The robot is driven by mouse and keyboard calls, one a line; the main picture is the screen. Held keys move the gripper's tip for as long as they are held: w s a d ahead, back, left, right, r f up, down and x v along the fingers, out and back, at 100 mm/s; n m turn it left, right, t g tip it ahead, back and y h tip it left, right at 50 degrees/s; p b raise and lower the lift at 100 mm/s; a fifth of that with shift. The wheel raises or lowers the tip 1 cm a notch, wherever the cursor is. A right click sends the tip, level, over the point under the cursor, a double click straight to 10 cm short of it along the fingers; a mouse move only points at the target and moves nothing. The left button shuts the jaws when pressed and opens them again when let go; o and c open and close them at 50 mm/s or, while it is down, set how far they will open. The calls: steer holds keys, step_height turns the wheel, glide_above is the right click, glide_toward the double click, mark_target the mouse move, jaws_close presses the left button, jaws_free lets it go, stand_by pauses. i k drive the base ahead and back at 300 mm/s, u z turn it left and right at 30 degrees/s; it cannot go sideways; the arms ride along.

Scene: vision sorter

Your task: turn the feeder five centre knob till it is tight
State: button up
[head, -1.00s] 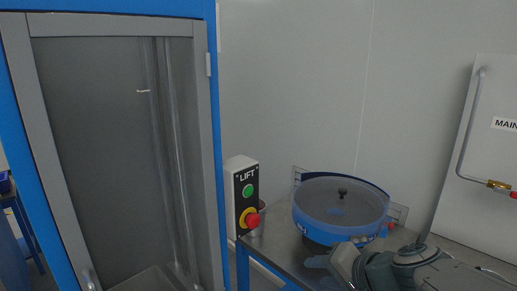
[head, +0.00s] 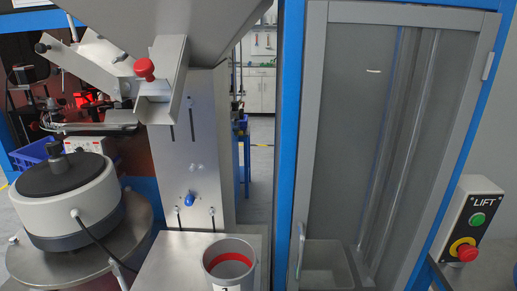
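A round bowl feeder (head: 82,205) stands at the lower left in the head view. It has a pale body and a black lid (head: 60,174). A black knob (head: 55,149) stands up from the middle of the lid. I see no number on this feeder, so I cannot tell whether it is feeder five. How tight the knob is does not show. My gripper is not in view.
A round metal plate (head: 35,262) lies under the feeder. A chute with a red knob (head: 144,69) hangs above it. A blue-framed cabinet (head: 291,150) and a LIFT button box (head: 468,222) are at the right.

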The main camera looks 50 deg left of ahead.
mark_target(54, 149)
steer(key=u, duration=2.85)
steer(key=k, duration=0.4)
steer(key=u, duration=0.1)
steer(key=i, duration=0.45)
steer(key=u, duration=1.65)
steer(key=i, duration=2.05)
